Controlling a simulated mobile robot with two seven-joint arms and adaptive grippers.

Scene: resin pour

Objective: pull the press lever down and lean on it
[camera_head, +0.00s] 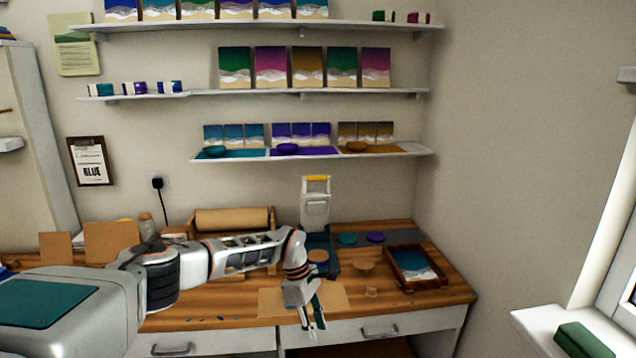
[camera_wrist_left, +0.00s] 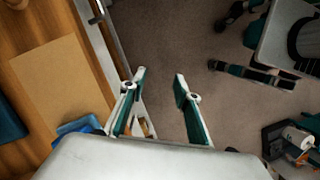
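The press (camera_head: 315,212) stands upright at the back of the wooden workbench, with a pale body and a dark base. Its lever is up, with a yellow grip (camera_head: 317,178) at the top. My left gripper (camera_head: 314,327) hangs in front of the bench's front edge, well below and in front of the lever, touching nothing. In the left wrist view its two green-padded fingers (camera_wrist_left: 160,76) are apart and empty, over the floor beside the bench edge. My left forearm hides part of the bench left of the press. My right gripper does not show.
A framed tray (camera_head: 391,281) with a blue and white panel lies on the bench's right. Round teal (camera_head: 346,239) and purple (camera_head: 375,237) pieces lie right of the press. A brown sheet (camera_head: 335,297) lies near the front edge. A paper roll (camera_head: 233,219) is at the back.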

